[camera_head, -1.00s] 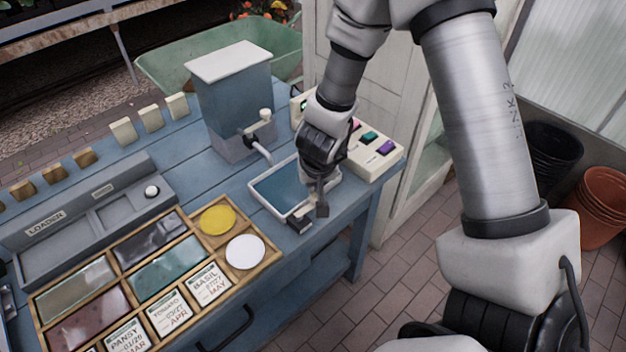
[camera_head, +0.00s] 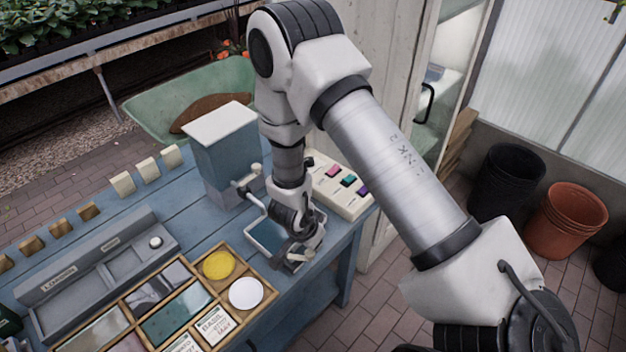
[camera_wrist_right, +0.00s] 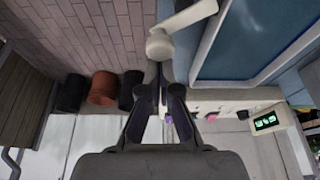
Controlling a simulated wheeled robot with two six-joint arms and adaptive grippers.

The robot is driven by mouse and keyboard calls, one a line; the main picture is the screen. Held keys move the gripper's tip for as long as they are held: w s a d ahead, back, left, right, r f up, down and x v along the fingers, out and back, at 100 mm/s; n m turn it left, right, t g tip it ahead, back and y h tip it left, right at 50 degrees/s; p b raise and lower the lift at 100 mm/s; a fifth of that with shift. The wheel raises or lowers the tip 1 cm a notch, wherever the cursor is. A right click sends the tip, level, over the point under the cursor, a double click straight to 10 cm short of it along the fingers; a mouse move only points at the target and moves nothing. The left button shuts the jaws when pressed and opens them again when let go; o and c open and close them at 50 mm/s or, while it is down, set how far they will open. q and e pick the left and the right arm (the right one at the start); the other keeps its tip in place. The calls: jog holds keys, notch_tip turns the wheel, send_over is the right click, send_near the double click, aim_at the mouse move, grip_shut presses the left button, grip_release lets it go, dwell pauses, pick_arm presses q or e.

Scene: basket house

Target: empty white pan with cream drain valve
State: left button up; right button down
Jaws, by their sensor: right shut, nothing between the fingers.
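The white pan (camera_head: 251,233) sits on the blue bench, with a dark blue surface inside its pale rim. In the right wrist view its white wall (camera_wrist_right: 196,62) and blue interior fill the upper right. The cream drain valve (camera_wrist_right: 160,45), a lever with a rounded end, lies beside the pan just ahead of my right fingertips; I cannot tell whether they touch it. My right gripper (camera_head: 294,254) is at the pan's near right corner, shut and empty; its fingers also show in the wrist view (camera_wrist_right: 160,82). It partly hides the pan in the head view. My left gripper is out of view.
A blue tank (camera_head: 224,155) with a cream-knobbed tap stands behind the pan. A cream button box (camera_head: 340,190) lies to the right. A wooden seed tray (camera_head: 215,290) and a grey loading tray (camera_head: 90,262) are to the left. Pots (camera_head: 563,218) stand on the floor.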

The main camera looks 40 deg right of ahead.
jog(key=shift+s+a+r+m+g+p, duration=0.25)
jog(key=shift+s+a+m+g+p, duration=0.1)
jog(key=shift+m+p, duration=0.5)
jog(key=shift+s+a+f+p, duration=0.15)
jog(key=shift+s+a+p, duration=0.1)
jog(key=shift+s+p, duration=0.05)
jog(key=shift+f, duration=0.15)
jog(key=shift+w+a+r+p, duration=0.25)
jog(key=shift+w+p, duration=0.25)
jog(key=shift+p, duration=0.4)
jog(key=shift+w+a+f+p, duration=0.15)
jog(key=shift+w+f+p, duration=0.1)
jog(key=shift+p, duration=0.1)
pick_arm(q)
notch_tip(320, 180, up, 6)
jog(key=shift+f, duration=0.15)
